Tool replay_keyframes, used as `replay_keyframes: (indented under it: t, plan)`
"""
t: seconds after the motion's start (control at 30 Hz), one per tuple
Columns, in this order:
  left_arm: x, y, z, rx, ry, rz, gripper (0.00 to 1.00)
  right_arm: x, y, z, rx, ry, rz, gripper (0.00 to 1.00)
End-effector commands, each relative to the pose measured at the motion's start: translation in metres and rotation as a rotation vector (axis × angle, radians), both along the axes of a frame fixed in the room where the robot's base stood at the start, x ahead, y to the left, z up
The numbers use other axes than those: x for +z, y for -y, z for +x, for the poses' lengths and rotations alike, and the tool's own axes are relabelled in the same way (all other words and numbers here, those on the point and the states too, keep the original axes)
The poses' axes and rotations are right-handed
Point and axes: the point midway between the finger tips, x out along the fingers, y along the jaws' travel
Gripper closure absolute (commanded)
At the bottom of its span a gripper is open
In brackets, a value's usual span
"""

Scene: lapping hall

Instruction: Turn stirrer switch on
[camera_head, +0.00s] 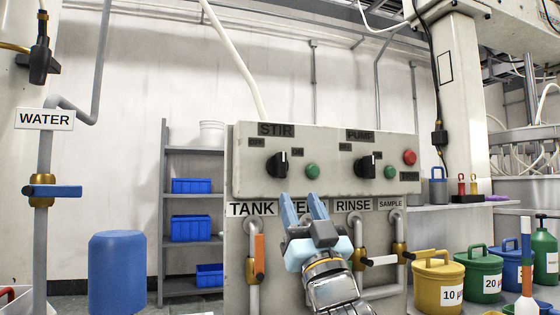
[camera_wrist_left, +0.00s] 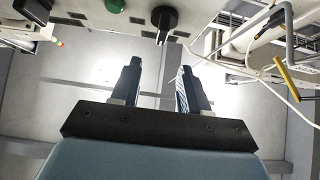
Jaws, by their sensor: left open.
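The black stirrer switch (camera_head: 278,164) sits on a grey control panel (camera_head: 335,186) under the STIR label, between small OFF and ON labels. Its exact pointer direction is too small to tell. A green lamp (camera_head: 312,171) is to its right. My left gripper (camera_head: 304,196) is open and empty, just below the panel's lower edge, fingers pointing up. In the left wrist view, its two fingers (camera_wrist_left: 158,75) are apart, and a black knob (camera_wrist_left: 164,18), seemingly the stirrer switch, shows beyond them, not touched. My right gripper is not in view.
The PUMP knob (camera_head: 368,166), another green lamp (camera_head: 390,172) and a red button (camera_head: 410,157) share the panel. Below hang pipes with TANK, RINSE and SAMPLE labels and valve handles (camera_head: 259,257). A shelf with blue bins (camera_head: 191,228) stands left; yellow and green tubs (camera_head: 437,282) stand right.

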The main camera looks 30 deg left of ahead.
Motion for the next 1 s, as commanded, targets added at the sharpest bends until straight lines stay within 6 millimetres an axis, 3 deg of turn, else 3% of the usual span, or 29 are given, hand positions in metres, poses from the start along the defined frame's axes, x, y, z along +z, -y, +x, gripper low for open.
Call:
replay_keyframes:
  t: [0.3,0.5,1.0]
  plan:
    - [0.055,-0.04,0.031,0.001,0.001,-0.003,0.55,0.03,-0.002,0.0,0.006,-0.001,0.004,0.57]
    - [0.08,-0.06,0.048,0.001,0.001,-0.002,0.55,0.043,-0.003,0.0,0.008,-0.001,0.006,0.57]
    - [0.09,-0.069,0.057,-0.001,0.001,-0.002,0.57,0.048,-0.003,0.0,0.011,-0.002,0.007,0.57]
